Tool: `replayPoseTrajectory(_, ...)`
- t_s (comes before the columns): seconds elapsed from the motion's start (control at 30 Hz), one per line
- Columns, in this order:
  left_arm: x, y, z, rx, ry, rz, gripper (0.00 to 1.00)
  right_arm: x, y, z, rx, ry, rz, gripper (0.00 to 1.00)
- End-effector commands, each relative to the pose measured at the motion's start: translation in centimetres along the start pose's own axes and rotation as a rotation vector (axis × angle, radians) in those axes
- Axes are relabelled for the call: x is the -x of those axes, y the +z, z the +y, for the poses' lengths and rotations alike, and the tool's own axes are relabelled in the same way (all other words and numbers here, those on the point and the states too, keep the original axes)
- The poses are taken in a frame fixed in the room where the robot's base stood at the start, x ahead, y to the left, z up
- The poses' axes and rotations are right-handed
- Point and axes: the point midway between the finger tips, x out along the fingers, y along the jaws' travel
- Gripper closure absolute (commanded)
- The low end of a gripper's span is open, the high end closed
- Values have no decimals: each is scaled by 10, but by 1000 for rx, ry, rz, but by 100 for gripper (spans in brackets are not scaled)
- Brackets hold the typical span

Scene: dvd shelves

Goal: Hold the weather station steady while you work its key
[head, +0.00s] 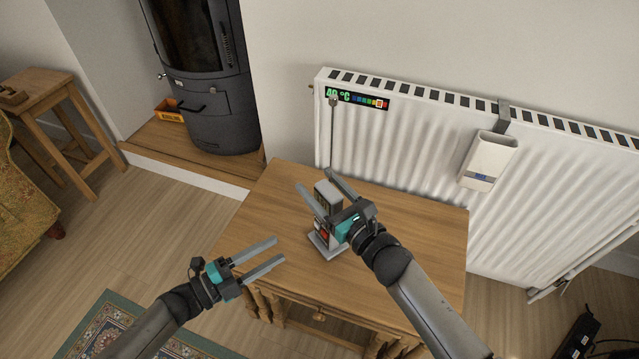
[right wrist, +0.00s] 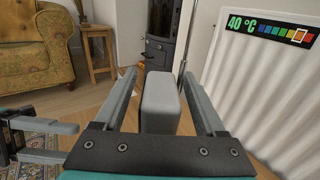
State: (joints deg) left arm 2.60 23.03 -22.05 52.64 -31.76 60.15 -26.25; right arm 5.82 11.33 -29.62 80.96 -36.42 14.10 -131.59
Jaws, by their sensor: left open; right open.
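The weather station (head: 327,192) is a grey upright block on a flat grey base, standing on the wooden table. A thin rod with a small knob rises behind it. Dark and red details show low on its front, partly hidden by my right gripper; I cannot make out the key. My right gripper (head: 315,179) is open, with its fingers on either side of the upper block. In the right wrist view the block (right wrist: 160,102) stands between the fingers, with gaps visible on both sides. My left gripper (head: 279,250) is open and empty, left of the station near the table's left edge.
The wooden table (head: 420,222) is bare to the right of the station. A white radiator (head: 410,145) with a temperature strip (head: 358,98) and a hanging white box (head: 488,160) stands behind. A dark stove (head: 207,95) stands back left, a wooden stool (head: 45,95) far left.

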Motion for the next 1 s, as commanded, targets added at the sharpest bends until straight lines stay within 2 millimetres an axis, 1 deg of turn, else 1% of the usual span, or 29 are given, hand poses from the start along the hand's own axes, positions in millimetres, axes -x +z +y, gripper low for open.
replayPoseTrajectory(0.1, 0, 0, 0, 0, 0, 0, 50, -3, 0, 0, 1, 0, 0, 28)
replayPoseTrajectory(0.33, 0, 0, 0, 0, 0, 0, 50, -4, 0, 0, 0, 0, 0, 28)
replayPoseTrajectory(0.37, 0, 0, 0, 0, 0, 0, 50, -4, 0, 0, 0, 0, 0, 30)
replayPoseTrajectory(0.9, 0, 0, 0, 0, 0, 0, 50, -3, 0, 0, 0, 1, 1, 90)
replayPoseTrajectory(1.0, 0, 0, 0, 0, 0, 0, 50, -3, 0, 0, 0, 1, 1, 100)
